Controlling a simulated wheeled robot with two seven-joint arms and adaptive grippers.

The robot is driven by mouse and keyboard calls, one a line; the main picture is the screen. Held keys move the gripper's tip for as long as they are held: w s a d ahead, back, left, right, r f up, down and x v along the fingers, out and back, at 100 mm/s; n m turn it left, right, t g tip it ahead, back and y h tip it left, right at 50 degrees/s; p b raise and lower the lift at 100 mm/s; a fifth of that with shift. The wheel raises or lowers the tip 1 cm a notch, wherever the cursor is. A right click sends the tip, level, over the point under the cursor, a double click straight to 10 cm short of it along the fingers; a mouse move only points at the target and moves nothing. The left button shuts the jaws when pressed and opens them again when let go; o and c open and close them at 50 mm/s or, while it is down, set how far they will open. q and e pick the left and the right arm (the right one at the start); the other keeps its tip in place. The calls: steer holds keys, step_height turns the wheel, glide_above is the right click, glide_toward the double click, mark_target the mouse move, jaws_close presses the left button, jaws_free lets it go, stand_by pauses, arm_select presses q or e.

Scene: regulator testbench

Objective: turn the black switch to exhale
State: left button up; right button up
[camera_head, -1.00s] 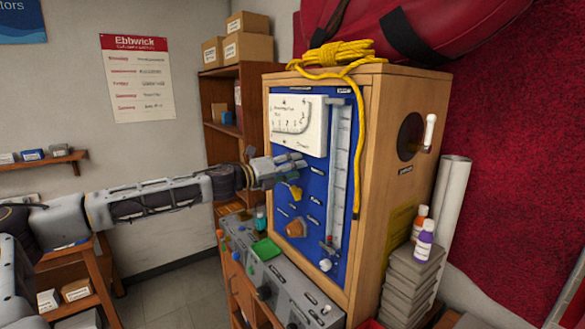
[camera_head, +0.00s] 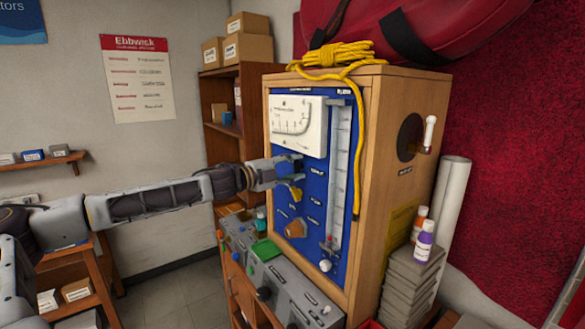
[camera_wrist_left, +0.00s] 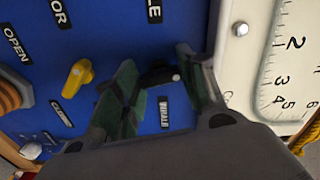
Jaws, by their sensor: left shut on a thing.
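The blue test panel (camera_head: 320,180) stands upright on the front of a wooden cabinet. My left gripper (camera_head: 296,171) is at the panel, below the white gauge. In the left wrist view its two green-lined fingers (camera_wrist_left: 157,72) sit on either side of the black switch (camera_wrist_left: 158,74) and are shut on it. Part of the switch is hidden by the fingers. A label reading INHALE (camera_wrist_left: 163,112) is beside the switch. Another label, of which "ALE" (camera_wrist_left: 153,10) shows, is at the top edge. My right gripper is not in view.
A yellow switch (camera_wrist_left: 78,78) is close to one finger, and an orange knob (camera_head: 295,228) is lower on the panel. The white gauge (camera_head: 299,125) is just above my gripper. A clear flow tube (camera_head: 339,170) is to its right. Grey instrument boxes (camera_head: 275,275) stand below.

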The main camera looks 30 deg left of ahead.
arm_select(q)
steer(key=n, duration=0.6)
steer(key=shift+n, duration=0.3)
stand_by(0.4)
steer(key=o, duration=0.7)
steer(key=shift+o, duration=0.2)
